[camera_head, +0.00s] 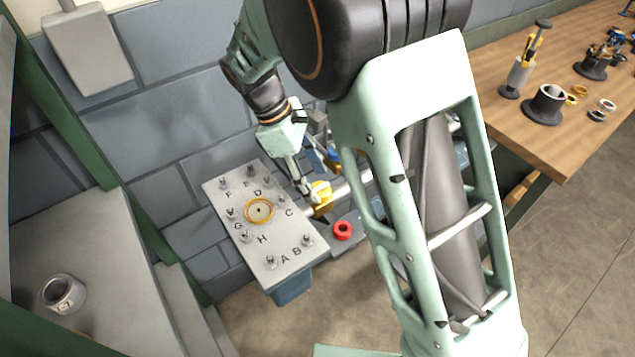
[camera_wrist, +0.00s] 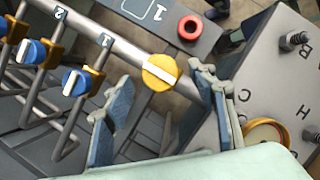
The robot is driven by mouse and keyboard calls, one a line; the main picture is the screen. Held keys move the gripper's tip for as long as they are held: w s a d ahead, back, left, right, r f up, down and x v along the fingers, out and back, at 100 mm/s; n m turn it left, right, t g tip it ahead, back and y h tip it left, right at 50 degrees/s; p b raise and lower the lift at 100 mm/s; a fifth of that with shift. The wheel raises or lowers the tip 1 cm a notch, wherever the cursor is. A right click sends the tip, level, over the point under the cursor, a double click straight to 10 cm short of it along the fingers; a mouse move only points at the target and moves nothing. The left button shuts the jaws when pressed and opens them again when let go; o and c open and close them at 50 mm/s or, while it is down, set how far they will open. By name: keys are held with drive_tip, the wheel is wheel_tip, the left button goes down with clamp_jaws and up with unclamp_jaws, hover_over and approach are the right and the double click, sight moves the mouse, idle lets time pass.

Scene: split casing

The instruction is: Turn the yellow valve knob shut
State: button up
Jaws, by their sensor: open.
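The yellow valve knob (camera_wrist: 157,72) sits on a grey pipe (camera_wrist: 120,47) in the wrist view. Its white stripe lies roughly along the pipe. In the head view the yellow knob (camera_head: 321,194) shows just beside the fingertips. My gripper (camera_wrist: 161,88) is open, with one blue-grey finger to each side of the knob in the wrist view. No contact is visible, and I cannot tell the remaining distance. In the head view my gripper (camera_head: 307,190) points down at the knob, partly covering it.
Blue knobs (camera_wrist: 76,83) on branch pipes stand left of the gripper. A red ring (camera_wrist: 190,28) lies beyond the knob. A lettered plate (camera_head: 285,247) with studs and a gold ring stands close by. A wooden bench (camera_head: 560,140) holds parts at the right.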

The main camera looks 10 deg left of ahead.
drive_tip(key=shift+x, duration=1.05)
drive_tip(key=c, duration=1.2)
drive_tip(key=shift+o, duration=0.2)
